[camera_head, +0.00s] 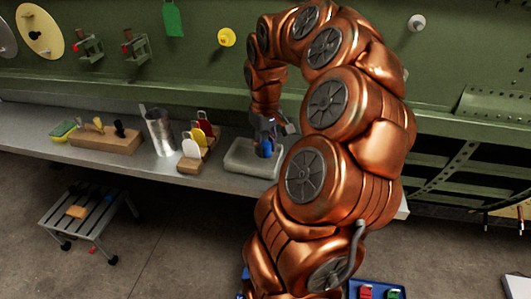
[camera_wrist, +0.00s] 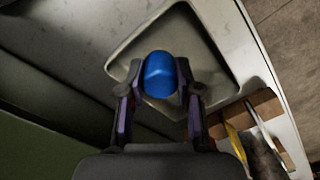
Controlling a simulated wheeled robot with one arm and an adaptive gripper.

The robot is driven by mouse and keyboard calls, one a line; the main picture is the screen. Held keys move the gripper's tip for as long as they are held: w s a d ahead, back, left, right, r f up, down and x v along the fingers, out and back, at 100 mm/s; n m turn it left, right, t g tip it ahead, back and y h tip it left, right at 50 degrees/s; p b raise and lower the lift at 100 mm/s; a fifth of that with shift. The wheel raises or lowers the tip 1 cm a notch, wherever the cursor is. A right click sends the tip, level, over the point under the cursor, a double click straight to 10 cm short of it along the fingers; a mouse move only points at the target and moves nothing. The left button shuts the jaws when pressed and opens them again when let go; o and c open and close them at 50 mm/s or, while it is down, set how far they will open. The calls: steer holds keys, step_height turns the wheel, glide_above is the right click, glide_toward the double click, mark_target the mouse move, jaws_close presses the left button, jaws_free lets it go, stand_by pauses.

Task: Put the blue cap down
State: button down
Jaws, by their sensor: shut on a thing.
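The blue cap (camera_wrist: 160,74) is between the two fingers of my gripper (camera_wrist: 158,92) in the wrist view, and the fingers are shut on it. In the head view the blue cap (camera_head: 265,149) shows below my gripper (camera_head: 266,140), partly hidden by the fingers. A grey shallow tray (camera_head: 240,162) with a raised rim lies on the shelf under the cap. The tray rim (camera_wrist: 222,42) surrounds the cap in the wrist view. I cannot tell whether the cap touches the tray floor.
A wooden rack with coloured tags (camera_head: 198,150), a metal cup (camera_head: 159,132) and a wooden block with tools (camera_head: 105,138) stand left of the tray on the shelf (camera_head: 225,184). A step stool (camera_head: 85,214) is on the floor. The green panel rises behind.

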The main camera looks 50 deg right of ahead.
mark_target(265, 163)
steer(key=shift+f+p, duration=0.6)
steer(key=shift+f, duration=1.1)
steer(key=c, duration=0.8)
jaws_free()
